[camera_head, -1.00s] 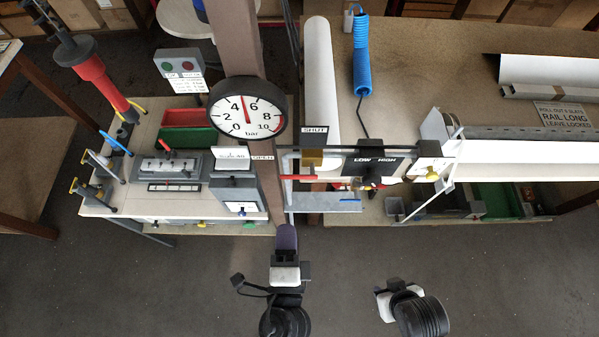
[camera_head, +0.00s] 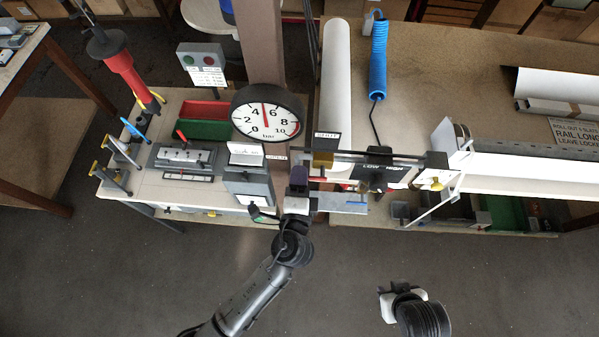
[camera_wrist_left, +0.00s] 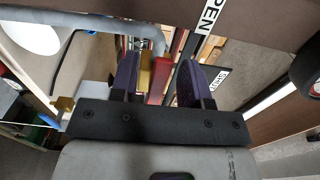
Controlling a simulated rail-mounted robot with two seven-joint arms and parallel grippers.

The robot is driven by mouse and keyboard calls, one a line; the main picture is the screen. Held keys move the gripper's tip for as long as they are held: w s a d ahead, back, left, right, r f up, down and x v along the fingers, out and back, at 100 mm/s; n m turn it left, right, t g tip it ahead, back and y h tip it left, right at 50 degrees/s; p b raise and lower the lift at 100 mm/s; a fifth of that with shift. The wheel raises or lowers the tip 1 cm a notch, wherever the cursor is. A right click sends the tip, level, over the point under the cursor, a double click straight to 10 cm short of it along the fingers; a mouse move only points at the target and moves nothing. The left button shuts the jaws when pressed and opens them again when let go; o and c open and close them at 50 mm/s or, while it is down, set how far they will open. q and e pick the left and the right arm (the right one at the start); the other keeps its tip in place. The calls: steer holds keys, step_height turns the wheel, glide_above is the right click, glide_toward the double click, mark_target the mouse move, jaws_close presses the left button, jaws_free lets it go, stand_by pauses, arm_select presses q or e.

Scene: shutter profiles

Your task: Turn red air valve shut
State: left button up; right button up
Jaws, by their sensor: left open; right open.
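The red valve handle (camera_head: 318,179) shows just right of my left gripper (camera_head: 299,178) in the head view, below the brass valve body (camera_head: 322,160). In the left wrist view the red handle (camera_wrist_left: 160,80) stands between the two purple fingers, which are open and apart, with a brass part (camera_wrist_left: 143,76) beside it. The fingers partly hide the handle in the head view. The OPEN label (camera_head: 276,156) is left of the valve and the SHUT label (camera_head: 327,135) above it. My right gripper (camera_head: 386,297) is open and empty, low over the floor.
A round bar gauge (camera_head: 266,113) on a brown post reads about 5, close above my left gripper. A LOW/HIGH regulator (camera_head: 380,172) sits right of the valve, with a blue coiled hose (camera_head: 378,60) behind. A grey box (camera_head: 248,188) stands left. The front floor is clear.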

arm_select(q)
steer(key=shift+w, duration=0.3)
jaws_close()
stand_by(0.3)
